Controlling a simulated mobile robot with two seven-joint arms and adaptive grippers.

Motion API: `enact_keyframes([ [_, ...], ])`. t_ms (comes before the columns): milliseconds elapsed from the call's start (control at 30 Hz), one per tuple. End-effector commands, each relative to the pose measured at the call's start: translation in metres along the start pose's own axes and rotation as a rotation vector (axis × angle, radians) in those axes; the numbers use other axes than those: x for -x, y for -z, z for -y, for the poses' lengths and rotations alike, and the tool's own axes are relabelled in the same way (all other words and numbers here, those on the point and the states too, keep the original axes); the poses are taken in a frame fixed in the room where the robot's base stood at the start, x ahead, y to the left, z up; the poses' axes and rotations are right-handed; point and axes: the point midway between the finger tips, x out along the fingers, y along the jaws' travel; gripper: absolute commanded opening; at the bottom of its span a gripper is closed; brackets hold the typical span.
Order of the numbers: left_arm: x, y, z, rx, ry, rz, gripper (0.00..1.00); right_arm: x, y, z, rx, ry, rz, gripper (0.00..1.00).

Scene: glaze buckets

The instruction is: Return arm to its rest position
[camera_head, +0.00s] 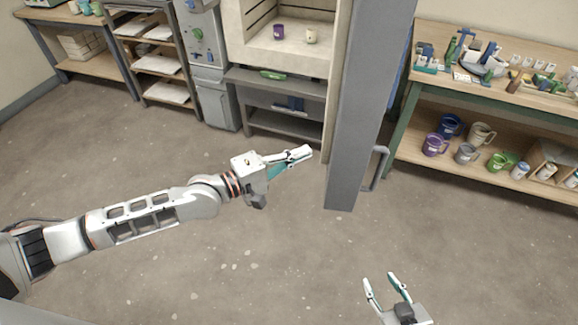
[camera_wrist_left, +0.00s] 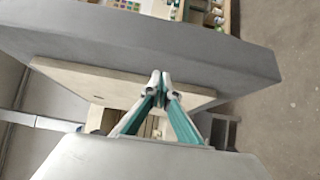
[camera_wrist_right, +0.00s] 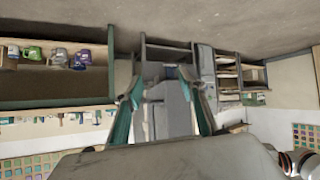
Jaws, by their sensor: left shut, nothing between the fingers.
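My left gripper (camera_head: 305,153) is shut and empty. In the head view it is stretched out over the floor, in front of the kiln and close to the left of the open grey door (camera_head: 365,100). In the left wrist view its fingertips (camera_wrist_left: 157,80) meet in front of the door slab (camera_wrist_left: 140,35); I cannot tell whether they touch it. My right gripper (camera_head: 384,280) is open and empty over bare floor at the bottom of the head view. Its spread fingers also show in the right wrist view (camera_wrist_right: 163,85).
The kiln chamber (camera_head: 290,40) holds a purple mug (camera_head: 278,31) and a cream mug (camera_head: 311,35). The door's handle (camera_head: 377,168) juts out to the right. A shelf unit (camera_head: 540,110) with mugs and tools stands right, a rack (camera_head: 160,60) left. The floor between is clear.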

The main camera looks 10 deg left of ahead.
Motion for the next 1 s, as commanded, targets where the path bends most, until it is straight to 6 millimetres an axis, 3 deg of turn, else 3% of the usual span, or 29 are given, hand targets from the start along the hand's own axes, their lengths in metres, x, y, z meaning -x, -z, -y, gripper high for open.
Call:
enact_keyframes([
  [300, 0.038, -0.028, 0.001, 0.003, 0.002, 0.000, 0.00, 0.003, -0.010, -0.011, 0.005, -0.016, 0.026, 0.40],
  [767, 0.046, -0.038, 0.002, -0.020, 0.001, -0.001, 0.00, 0.003, -0.009, -0.007, 0.001, -0.012, 0.026, 0.40],
  [1000, 0.049, -0.065, 0.030, -0.318, 0.033, -0.052, 0.00, 0.003, -0.009, -0.007, 0.000, -0.012, 0.026, 0.40],
])
